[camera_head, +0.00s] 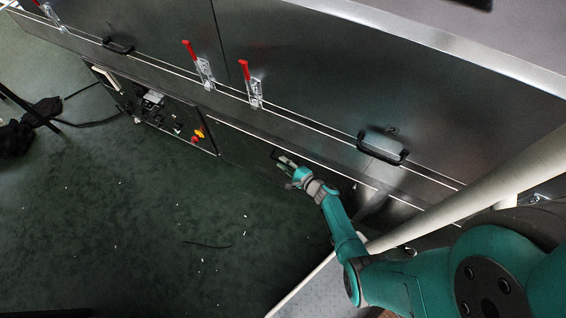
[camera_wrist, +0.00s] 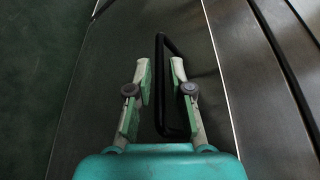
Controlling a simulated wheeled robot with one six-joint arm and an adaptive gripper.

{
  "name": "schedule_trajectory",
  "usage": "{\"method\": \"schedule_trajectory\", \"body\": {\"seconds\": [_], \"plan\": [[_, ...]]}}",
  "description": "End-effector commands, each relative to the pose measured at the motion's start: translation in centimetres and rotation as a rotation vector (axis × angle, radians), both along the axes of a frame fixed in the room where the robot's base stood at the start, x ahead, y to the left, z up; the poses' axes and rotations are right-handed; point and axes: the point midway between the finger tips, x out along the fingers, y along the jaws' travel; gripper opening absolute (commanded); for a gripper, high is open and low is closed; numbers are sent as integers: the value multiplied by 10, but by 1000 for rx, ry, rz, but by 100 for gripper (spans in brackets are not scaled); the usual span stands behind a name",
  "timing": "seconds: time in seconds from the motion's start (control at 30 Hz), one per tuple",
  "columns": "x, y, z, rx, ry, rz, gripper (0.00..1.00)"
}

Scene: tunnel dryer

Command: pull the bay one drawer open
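The drawer front is a dark metal panel (camera_head: 240,150) low on the dryer's side, and it fills the middle of the wrist view (camera_wrist: 115,70). Its face looks flush with the panels around it. A black loop handle (camera_wrist: 158,85) stands on this front. My gripper (camera_wrist: 161,70) is open, with one green-padded finger on each side of the handle's near bar. A gap shows on both sides of that bar, so I see no clear contact. In the head view my gripper (camera_head: 284,160) is at the panel and hides most of the handle.
Above are a black handle (camera_head: 383,150), another farther left (camera_head: 117,47), and two red-handled clamps (camera_head: 201,66) (camera_head: 250,84). A recess with equipment (camera_head: 155,105) and a red button (camera_head: 194,139) lies left of the drawer. The green floor (camera_head: 150,220) before the drawer is mostly clear.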

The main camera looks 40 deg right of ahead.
Motion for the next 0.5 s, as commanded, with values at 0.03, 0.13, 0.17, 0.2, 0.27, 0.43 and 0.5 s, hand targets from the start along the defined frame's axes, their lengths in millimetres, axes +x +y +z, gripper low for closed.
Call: {"method": "schedule_trajectory", "body": {"seconds": [0.03,0.13,0.17,0.2,0.27,0.43,0.5], "plan": [[4,1,-1,-1,0,2,20],[6,1,-1,0,1,-1,20],[7,1,-2,0,1,-1,20],[7,1,-2,0,1,-1,20],[7,1,-2,0,1,-1,20],[7,1,-2,0,1,-1,13],[7,1,-2,0,1,-1,0]]}}
